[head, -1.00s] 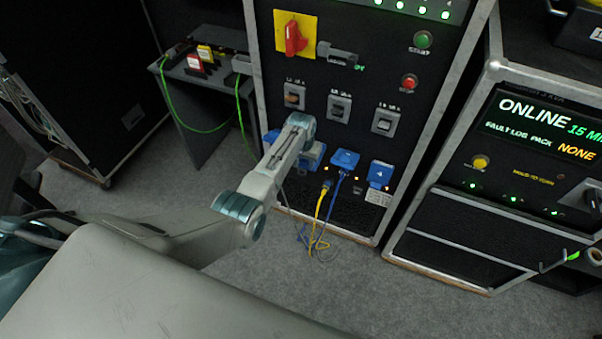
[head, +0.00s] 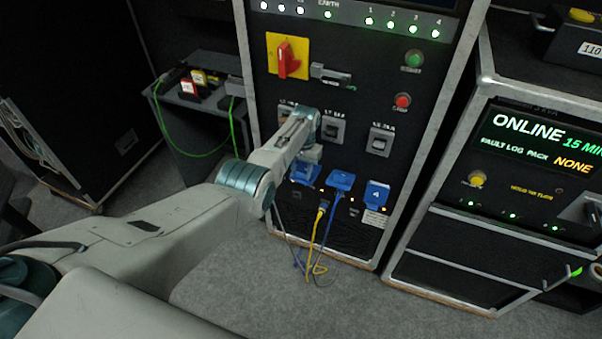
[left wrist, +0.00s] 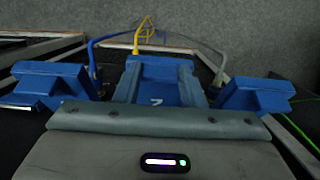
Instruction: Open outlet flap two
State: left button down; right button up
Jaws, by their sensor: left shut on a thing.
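The blue outlet flap two (left wrist: 160,82), with a pale numeral, is in the middle of the left wrist view. My left gripper (left wrist: 158,85) is shut on it, a grey finger along each side. In the head view the flap (head: 305,174) shows below my left gripper (head: 308,155), partly covered by it. How far the flap is tilted I cannot tell. Flap three (head: 341,180) stands out from the panel to its right. Flap four (head: 376,194) hangs flat, its number readable. Flap one is hidden by my arm in the head view. My right gripper is not in view.
A yellow cable (head: 319,230) and a blue cable (head: 331,212) hang below the flaps to the floor. Above are several breakers (head: 380,141) and a red rotary switch (head: 289,58). A cabinet with a lit screen (head: 540,143) stands to the right.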

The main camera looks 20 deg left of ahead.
pick_arm(q)
jog(key=shift+w+r, duration=0.8)
jog(key=shift+r, duration=0.2)
jog(key=c, duration=1.4)
grip_release()
jog(key=o, duration=0.5)
jog(key=shift+w+f, duration=0.1)
jog(key=shift+f, duration=0.2)
